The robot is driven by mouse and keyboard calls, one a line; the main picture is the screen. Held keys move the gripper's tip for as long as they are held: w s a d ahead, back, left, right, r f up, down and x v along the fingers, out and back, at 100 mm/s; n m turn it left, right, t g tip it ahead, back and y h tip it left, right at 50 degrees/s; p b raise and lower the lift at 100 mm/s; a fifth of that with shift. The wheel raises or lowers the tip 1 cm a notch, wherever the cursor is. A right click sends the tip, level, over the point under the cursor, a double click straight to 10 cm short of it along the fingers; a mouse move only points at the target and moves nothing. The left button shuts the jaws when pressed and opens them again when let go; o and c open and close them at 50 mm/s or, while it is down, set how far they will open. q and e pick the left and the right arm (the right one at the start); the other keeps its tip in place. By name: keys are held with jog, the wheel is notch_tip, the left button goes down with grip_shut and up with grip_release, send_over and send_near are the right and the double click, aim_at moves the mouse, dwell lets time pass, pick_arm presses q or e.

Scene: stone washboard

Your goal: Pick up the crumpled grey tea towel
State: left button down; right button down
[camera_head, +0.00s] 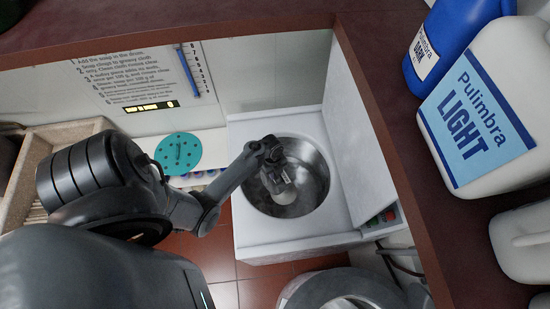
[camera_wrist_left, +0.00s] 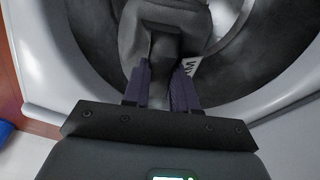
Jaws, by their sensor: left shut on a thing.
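The crumpled grey tea towel (camera_wrist_left: 165,15) is between the purple-grey fingers of my left gripper (camera_wrist_left: 162,72) in the left wrist view. The gripper is shut on it. In the head view my left arm comes in from the left, and my left gripper (camera_head: 273,166) reaches down into the round metal drum (camera_head: 316,168) of a white top-opening washer. Grey cloth shows below the gripper there, but it is small and dark, so its full outline is hard to tell. A white label with dark letters shows beside the fingers in the left wrist view. My right gripper is not in view.
The white washer (camera_head: 246,237) has its lid (camera_head: 352,125) standing open on the right. A teal dotted disc (camera_head: 178,153) lies left of it. A white jug (camera_head: 480,100) and a blue bottle (camera_head: 440,45) stand on the dark red ledge at the right. A stone washboard (camera_head: 22,195) is at the left.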

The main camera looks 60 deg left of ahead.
pick_arm(q)
jog(key=shift+r, duration=0.15)
jog(key=shift+r, duration=1.95)
